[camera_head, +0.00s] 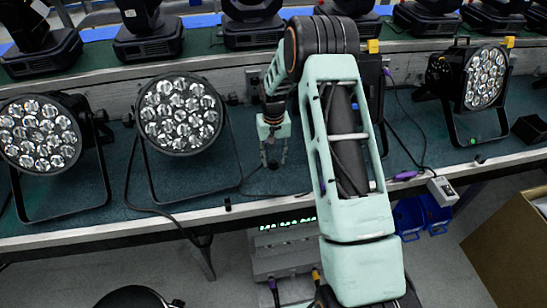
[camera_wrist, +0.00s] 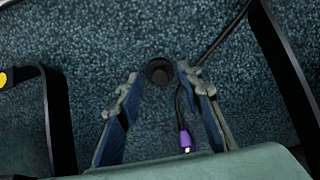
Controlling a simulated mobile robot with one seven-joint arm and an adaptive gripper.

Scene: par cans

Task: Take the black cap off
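A small round black cap (camera_wrist: 159,72) shows in the wrist view on the blue-green carpeted surface, just beyond my fingertips and between their lines. It has a darker ring and a lighter middle. My gripper (camera_wrist: 158,85) is open, one finger on each side, with nothing between the fingers. In the head view my gripper (camera_head: 273,160) points down over the table between two lamps, and a dark spot at its tips is too small to make out clearly. I cannot tell whether the fingers touch the cap.
A black cable with a purple connector (camera_wrist: 185,138) lies beside the right finger. Black lamp brackets stand left (camera_wrist: 60,120) and right (camera_wrist: 285,75). Round par cans (camera_head: 180,115) (camera_head: 40,132) stand left, another (camera_head: 485,78) right. A small black piece (camera_head: 228,204) sits at the table's front edge.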

